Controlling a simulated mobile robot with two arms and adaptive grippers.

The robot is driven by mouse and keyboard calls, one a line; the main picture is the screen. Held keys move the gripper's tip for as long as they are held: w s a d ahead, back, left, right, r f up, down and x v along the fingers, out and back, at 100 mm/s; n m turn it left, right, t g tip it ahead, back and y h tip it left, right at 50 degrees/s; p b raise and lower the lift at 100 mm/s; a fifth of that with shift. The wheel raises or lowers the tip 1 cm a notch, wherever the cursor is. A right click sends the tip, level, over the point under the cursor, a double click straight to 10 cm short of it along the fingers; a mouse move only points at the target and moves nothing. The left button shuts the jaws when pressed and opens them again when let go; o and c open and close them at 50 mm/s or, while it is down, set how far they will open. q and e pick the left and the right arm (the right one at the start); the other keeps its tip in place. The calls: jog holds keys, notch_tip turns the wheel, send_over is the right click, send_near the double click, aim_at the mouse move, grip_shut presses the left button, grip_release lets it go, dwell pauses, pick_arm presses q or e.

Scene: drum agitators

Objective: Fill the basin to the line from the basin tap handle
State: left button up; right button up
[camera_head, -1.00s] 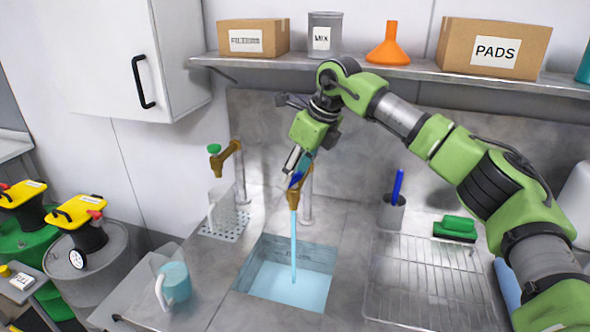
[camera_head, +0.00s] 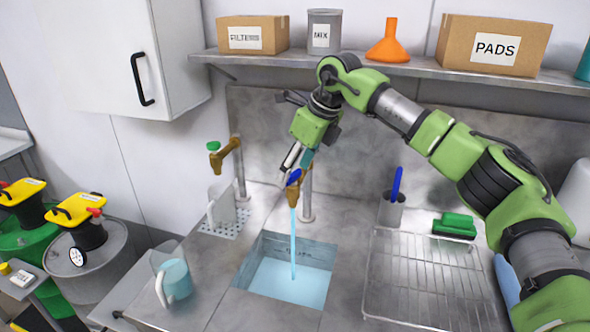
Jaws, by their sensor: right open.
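The basin (camera_head: 258,247) is a square sink set in the metal counter, with light blue water (camera_head: 290,282) in its lower part. A line on its wall is too small to make out clearly. A stream of water (camera_head: 293,240) runs into it from the brass basin tap (camera_head: 291,194). The blue basin tap handle (camera_head: 295,177) sits on top of the tap. My right gripper (camera_head: 297,162) is open just above the handle, its fingers close beside it; I cannot tell whether they touch. My left gripper is not in view.
A second brass tap with a green handle (camera_head: 213,146) stands at the left over a clear jug (camera_head: 220,207). Another jug of blue water (camera_head: 174,279) stands at the counter's front left. A wire rack (camera_head: 425,280) lies right of the basin. A shelf (camera_head: 400,69) runs above.

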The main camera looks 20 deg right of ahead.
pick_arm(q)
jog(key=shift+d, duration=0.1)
pick_arm(e)
jog(key=v, duration=1.1)
jog(key=shift+s+r, duration=0.2)
jog(key=shift+r, duration=0.1)
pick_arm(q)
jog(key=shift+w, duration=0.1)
pick_arm(e)
jog(key=shift+d, duration=0.1)
